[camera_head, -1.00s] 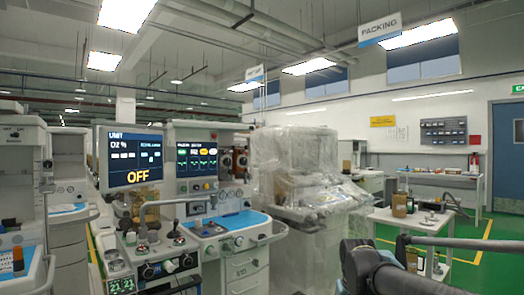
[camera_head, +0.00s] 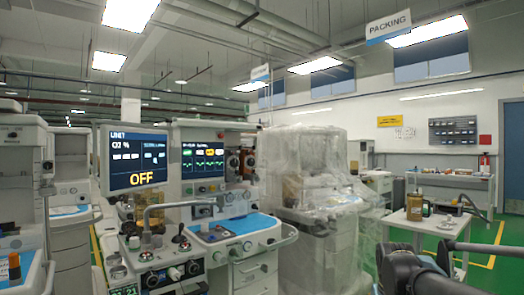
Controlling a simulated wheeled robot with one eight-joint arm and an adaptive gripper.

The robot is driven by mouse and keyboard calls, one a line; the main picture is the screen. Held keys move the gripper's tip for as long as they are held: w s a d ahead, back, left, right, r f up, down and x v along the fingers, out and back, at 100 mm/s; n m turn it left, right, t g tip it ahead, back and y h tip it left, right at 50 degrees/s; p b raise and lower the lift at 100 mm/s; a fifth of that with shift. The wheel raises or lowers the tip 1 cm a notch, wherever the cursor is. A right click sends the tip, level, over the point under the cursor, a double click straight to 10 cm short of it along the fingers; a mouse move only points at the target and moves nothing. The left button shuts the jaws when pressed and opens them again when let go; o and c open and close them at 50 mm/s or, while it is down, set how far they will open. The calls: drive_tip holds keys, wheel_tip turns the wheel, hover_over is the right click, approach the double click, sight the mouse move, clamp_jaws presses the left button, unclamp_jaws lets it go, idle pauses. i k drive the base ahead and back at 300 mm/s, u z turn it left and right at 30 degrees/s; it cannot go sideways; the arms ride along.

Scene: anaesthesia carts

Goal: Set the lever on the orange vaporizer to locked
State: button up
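I cannot single out the orange vaporizer with certainty. Two small brown-orange units (camera_head: 232,162) sit side by side to the right of the second screen on the middle anaesthesia cart (camera_head: 200,200). Amber-brown shapes (camera_head: 126,209) also show under the large screen reading OFF (camera_head: 135,158), partly hidden by that cart's front parts. No lever or its position can be made out at this size. My arm shows at the lower right as a dark joint and grey links; my gripper is not in view.
A plastic-wrapped machine (camera_head: 308,190) stands right of the carts. A white table (camera_head: 428,222) with an amber container (camera_head: 414,206) is farther right, behind my arm. Another cart (camera_head: 22,230) fills the left edge. Green floor (camera_head: 485,262) shows at the right.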

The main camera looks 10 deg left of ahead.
sight(246, 171)
drive_tip(key=i, duration=0.9)
drive_tip(key=u, duration=0.05)
